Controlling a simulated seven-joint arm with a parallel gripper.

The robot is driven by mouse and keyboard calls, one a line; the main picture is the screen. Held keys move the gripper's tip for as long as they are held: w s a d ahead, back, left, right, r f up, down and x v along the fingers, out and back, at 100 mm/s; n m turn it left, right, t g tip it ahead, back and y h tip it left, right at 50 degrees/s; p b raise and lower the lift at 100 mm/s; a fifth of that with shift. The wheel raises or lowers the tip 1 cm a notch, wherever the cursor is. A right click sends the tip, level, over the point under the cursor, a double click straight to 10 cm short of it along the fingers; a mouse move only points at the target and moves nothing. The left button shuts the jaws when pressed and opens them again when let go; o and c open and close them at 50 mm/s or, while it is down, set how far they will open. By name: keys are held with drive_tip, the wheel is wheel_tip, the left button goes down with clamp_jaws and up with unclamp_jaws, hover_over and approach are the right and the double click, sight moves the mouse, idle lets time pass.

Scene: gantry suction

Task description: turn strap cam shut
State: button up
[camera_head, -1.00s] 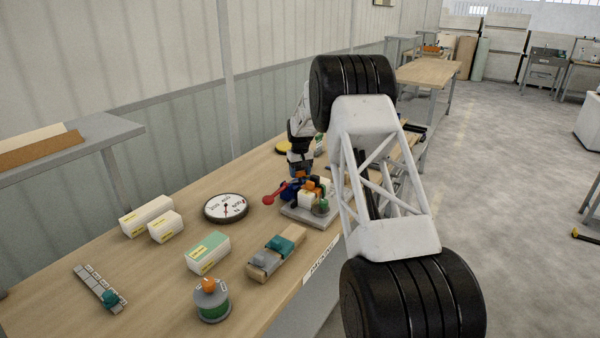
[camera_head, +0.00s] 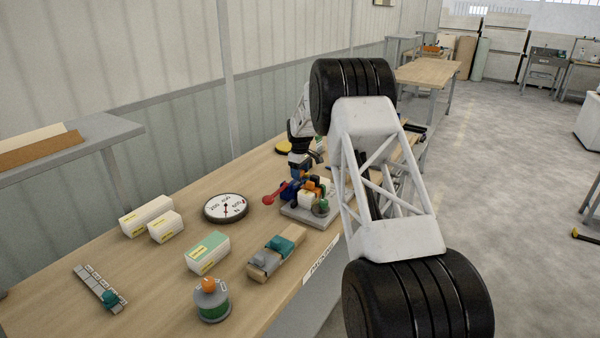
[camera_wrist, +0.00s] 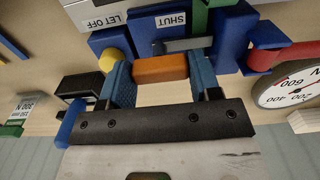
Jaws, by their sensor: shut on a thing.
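The strap cam's orange grip (camera_wrist: 160,68) sits between the blue fingers of my gripper (camera_wrist: 162,72) in the wrist view, and the gripper is shut on it. A grey lever (camera_wrist: 185,45) lies just beyond the orange grip, by the SHUT label (camera_wrist: 171,19) on the blue body (camera_wrist: 233,35). The LET OFF label (camera_wrist: 98,21) is to the left of SHUT. In the head view the fixture's grey base (camera_head: 296,213) stands on the bench; my arm partly hides the fixture, and the cam's exact angle cannot be told there.
A round dial (camera_head: 225,207) lies left of the fixture, with a red-ended arm (camera_head: 270,199) between. White boxes (camera_head: 146,215), a green-topped box (camera_head: 207,251), a wooden block (camera_head: 264,264) and an orange-knobbed spool (camera_head: 211,300) stand nearer. Bare bench (camera_head: 155,275) lies between them.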

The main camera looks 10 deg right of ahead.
idle(0.3)
drive_tip(key=o, duration=0.9)
drive_tip(key=shift+r, duration=0.15)
drive_tip(key=shift+r, duration=3.8)
drive_tip(key=shift+s+r, duration=0.1)
